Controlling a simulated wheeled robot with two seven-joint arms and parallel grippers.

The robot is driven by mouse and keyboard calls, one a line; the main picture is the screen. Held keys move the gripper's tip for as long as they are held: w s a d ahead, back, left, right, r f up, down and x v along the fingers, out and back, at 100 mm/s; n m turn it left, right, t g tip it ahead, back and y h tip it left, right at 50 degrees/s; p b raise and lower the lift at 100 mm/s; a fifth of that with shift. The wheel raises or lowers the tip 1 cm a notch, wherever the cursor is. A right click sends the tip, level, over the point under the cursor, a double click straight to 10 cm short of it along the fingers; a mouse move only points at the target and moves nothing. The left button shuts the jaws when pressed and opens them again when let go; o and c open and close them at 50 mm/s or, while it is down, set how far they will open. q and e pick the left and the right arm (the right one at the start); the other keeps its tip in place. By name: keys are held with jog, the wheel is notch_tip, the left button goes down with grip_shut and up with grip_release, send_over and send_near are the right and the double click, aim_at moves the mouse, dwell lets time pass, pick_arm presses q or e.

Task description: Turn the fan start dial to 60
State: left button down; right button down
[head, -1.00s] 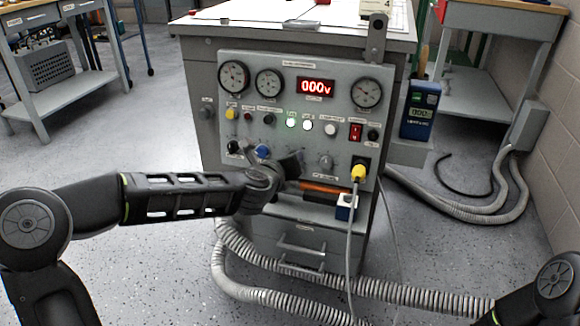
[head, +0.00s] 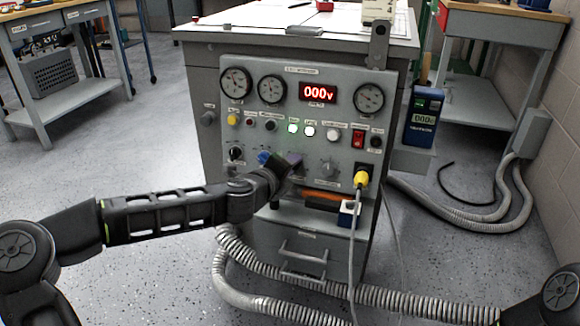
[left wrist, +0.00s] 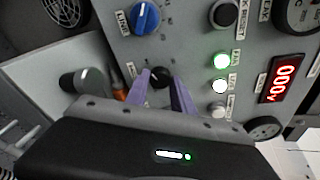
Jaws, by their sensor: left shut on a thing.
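The control panel (head: 345,115) faces me on the front of a grey cabinet. My left gripper (left wrist: 165,84) has its two purple fingers shut on a small black dial, taken as the fan start dial (left wrist: 159,75); its label and pointer cannot be read. In the head view, my left gripper (head: 293,164) covers this dial, between the blue dial (head: 264,157) and a grey dial (head: 328,168). The blue dial also shows in the left wrist view (left wrist: 146,18). My right gripper is out of view.
A yellow plug (head: 361,178) with a hanging cable is just right of the grey dial. A tray below the panel holds an orange-handled tool (head: 322,195). Lamps (head: 293,128) and a red display reading 000v (head: 318,92) sit above. Ribbed hoses (head: 330,291) cross the floor.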

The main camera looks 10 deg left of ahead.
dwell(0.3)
pick_arm(q)
jog(key=c, duration=1.1)
grip_release()
jog(key=p+v, duration=0.3)
jog(key=v, duration=0.4)
jog(key=shift+s+r, duration=0.1)
jog(key=shift+s, duration=0.25)
